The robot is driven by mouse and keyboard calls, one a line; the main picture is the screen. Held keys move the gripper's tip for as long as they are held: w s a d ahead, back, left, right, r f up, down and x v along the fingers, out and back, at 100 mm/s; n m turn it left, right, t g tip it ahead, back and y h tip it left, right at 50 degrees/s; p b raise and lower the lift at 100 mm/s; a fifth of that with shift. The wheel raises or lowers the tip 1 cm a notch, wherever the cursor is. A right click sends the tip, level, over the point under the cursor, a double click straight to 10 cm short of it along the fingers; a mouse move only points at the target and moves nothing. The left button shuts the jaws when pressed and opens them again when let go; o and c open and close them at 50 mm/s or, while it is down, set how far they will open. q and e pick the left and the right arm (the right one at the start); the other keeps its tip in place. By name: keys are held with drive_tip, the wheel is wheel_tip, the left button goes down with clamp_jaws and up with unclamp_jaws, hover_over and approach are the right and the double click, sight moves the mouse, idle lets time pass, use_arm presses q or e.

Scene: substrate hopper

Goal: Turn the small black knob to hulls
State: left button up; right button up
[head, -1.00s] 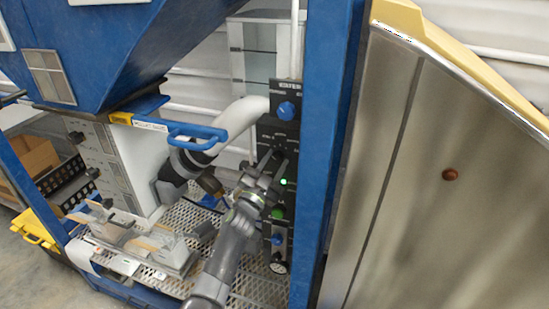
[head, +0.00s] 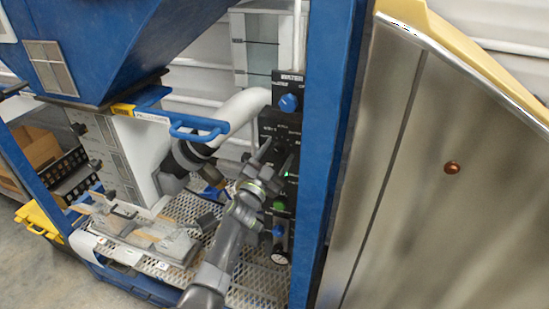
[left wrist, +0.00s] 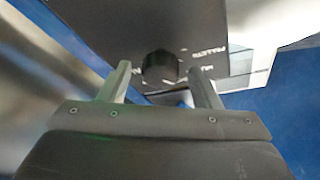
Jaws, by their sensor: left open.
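The small black knob (left wrist: 160,67) shows in the left wrist view on a dark panel face, between my two fingertips. White lettering stands beside it; one label reads "PELLETS" and another is partly hidden by a finger. My left gripper (left wrist: 159,71) is open, with one finger on each side of the knob; I cannot tell whether either touches it. In the head view, my left gripper (head: 277,152) is at the middle of the black control panel (head: 268,126), and its fingers hide the small knob there.
A larger blue knob (head: 288,103) sits higher on the panel. A green button (head: 279,205) and a lower blue knob (head: 278,231) sit below. A blue post (head: 335,130) stands close right of the panel. A blue handle (head: 200,130) and white pipe (head: 240,110) are at left.

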use_arm(q)
drive_tip(key=v, duration=1.7)
drive_tip(key=shift+s+a, duration=0.2)
drive_tip(key=s+a+f+n+g+y+b, duration=0.2)
drive_tip(key=s+a+f+n+y+b, duration=0.15)
drive_tip(key=f, duration=1.05)
drive_tip(key=s+a+f+n+g+y+b, duration=0.25)
drive_tip(key=s+a+f, duration=0.2)
drive_tip(key=f, duration=0.95)
drive_tip(key=s+a+f+n+g+y+b, duration=0.25)
drive_tip(key=s+a+f+y, duration=0.2)
drive_tip(key=f, duration=0.95)
drive_tip(key=s+a+f+n+g+b, duration=0.1)
drive_tip(key=s+a+f+g, duration=0.2)
drive_tip(key=s+f, duration=0.6)
drive_tip(key=s+a+f+n+g+b, duration=0.2)
drive_tip(key=s+a+f+g, duration=0.1)
drive_tip(key=s+f, duration=0.55)
drive_tip(key=s+a+f+g+b, duration=0.1)
drive_tip(key=s+f+g, duration=0.1)
drive_tip(key=s, duration=0.7)
drive_tip(key=s+a+f+n+g+y+b, duration=0.1)
drive_tip(key=s+f, duration=0.4)
drive_tip(key=s, duration=0.5)
drive_tip(key=shift+s+a+g, duration=0.3)
drive_tip(key=shift+a+g, duration=0.45)
drive_tip(key=shift+g, duration=0.25)
